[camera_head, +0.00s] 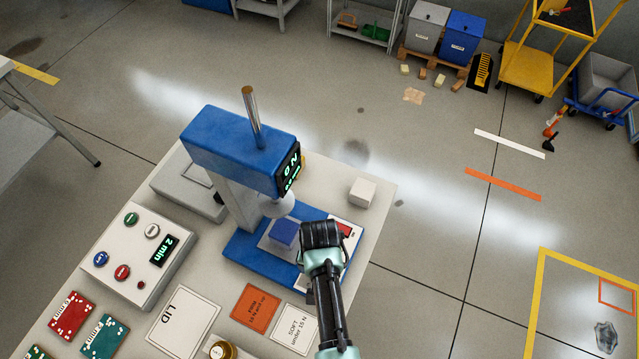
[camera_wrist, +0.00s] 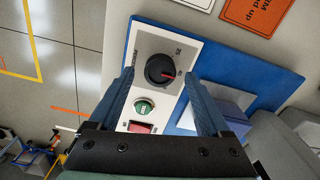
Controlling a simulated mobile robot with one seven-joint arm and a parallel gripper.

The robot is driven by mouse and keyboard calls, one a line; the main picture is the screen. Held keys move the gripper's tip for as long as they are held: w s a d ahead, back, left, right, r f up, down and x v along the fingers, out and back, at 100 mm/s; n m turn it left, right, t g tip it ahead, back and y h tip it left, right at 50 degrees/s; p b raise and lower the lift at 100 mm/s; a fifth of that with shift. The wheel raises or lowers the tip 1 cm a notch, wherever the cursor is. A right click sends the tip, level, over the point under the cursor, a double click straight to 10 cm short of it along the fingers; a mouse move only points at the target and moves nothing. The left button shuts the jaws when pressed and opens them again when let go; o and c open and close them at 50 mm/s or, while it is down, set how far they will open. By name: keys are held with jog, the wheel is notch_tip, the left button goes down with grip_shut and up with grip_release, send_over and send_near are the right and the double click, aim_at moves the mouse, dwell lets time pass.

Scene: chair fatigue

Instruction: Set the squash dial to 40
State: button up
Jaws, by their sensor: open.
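The squash dial (camera_wrist: 160,71) is a round black knob with a red pointer mark, on a white panel (camera_wrist: 143,48) on the press's blue base. The pointer is toward the right in the wrist view; the small scale print is too blurred to read. My gripper (camera_wrist: 160,76) is open, its two fingers on either side of the dial in that view. I cannot tell whether they touch it. In the head view my gripper (camera_head: 322,238) is over the panel and hides the dial. The blue press (camera_head: 232,150) has a display reading 0 N.
A blue block (camera_head: 285,234) is on the press plate under the ram. A white block (camera_head: 362,192), a control box (camera_head: 138,250) showing 2 min and several cards are on the table.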

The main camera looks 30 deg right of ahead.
notch_tip(320, 180, up, 12)
jog(key=b, duration=0.1)
jog(key=shift+f, duration=0.1)
dwell(0.7)
